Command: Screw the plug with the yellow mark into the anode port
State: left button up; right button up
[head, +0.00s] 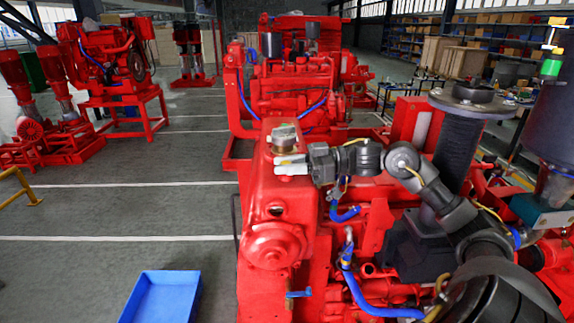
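My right gripper (284,165) reaches in from the right over the top of the red engine (262,190). Its pale fingers lie close together and point left, just below a round metal cap (284,138) in the picture. I cannot tell whether anything is between them. A small dark round opening (277,211) shows on the engine's near end, below the gripper; I cannot tell whether it is the anode port. I cannot make out a plug with a yellow mark. My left gripper is not in view.
A blue tray (142,300) stands at the bottom left of the engine, and its visible part looks empty. Blue hoses (357,285) run along the engine's right side. Another red engine (290,85) stands behind.

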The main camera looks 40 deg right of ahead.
grip_shut()
jog(key=shift+f+m+t+h, duration=0.1)
jog(key=shift+m+t+h, duration=0.9)
jog(key=shift+t, duration=0.2)
jog(key=m+t+h, duration=0.3)
jog(key=m+h, duration=0.1)
jog(key=h, duration=0.1)
jog(key=o, duration=0.9)
grip_release()
jog(key=n+g+y, duration=0.2)
jog(key=y, duration=0.1)
jog(key=n+g+y, duration=0.2)
jog(key=n+y, duration=0.1)
jog(key=shift+w+d, duration=0.1)
jog(key=shift+d, duration=0.05)
jog(key=shift+n+g+y, duration=0.5)
jog(key=shift+g, duration=0.2)
